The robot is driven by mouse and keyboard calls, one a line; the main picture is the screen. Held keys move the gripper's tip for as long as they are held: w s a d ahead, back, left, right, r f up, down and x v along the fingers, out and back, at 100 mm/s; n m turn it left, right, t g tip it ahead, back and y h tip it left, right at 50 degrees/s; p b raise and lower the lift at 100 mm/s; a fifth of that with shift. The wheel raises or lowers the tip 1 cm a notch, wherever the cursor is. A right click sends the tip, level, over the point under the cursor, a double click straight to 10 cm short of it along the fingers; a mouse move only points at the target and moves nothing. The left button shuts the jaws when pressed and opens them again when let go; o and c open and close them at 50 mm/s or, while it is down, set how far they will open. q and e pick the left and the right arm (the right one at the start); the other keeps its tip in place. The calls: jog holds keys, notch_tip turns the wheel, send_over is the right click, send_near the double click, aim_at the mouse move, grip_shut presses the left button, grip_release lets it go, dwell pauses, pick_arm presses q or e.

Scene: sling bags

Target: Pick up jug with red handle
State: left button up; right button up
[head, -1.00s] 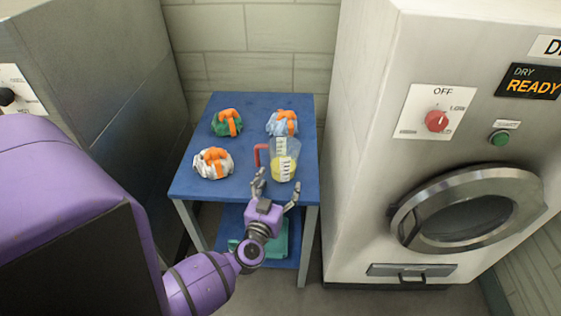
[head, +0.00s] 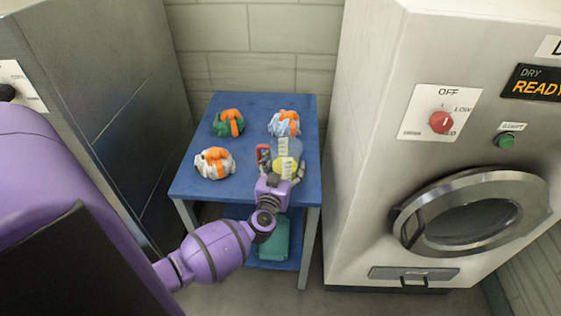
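The jug (head: 288,147) is clear with yellow liquid and a white scale. It stands upright near the right side of the blue table (head: 240,190). Its red handle (head: 263,151) points left and is partly covered by a finger. My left gripper (head: 281,166) is at the near side of the jug, with one finger by the handle and the other by the jug's right side. Its fingers are spread apart, and whether they touch the jug is hard to tell. The gripper's body hides the jug's lower part. My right gripper is not in view.
A green-and-orange bundle (head: 228,123), a white-and-orange bundle (head: 215,162) and a blue-and-orange bundle (head: 284,123) lie on the table. A teal bin (head: 273,240) is on the lower shelf. A dryer (head: 395,180) stands close on the right, a grey cabinet (head: 95,70) on the left.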

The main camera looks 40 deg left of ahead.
pick_arm(q)
jog(key=c, duration=1.1)
jog(key=shift+c, duration=0.2)
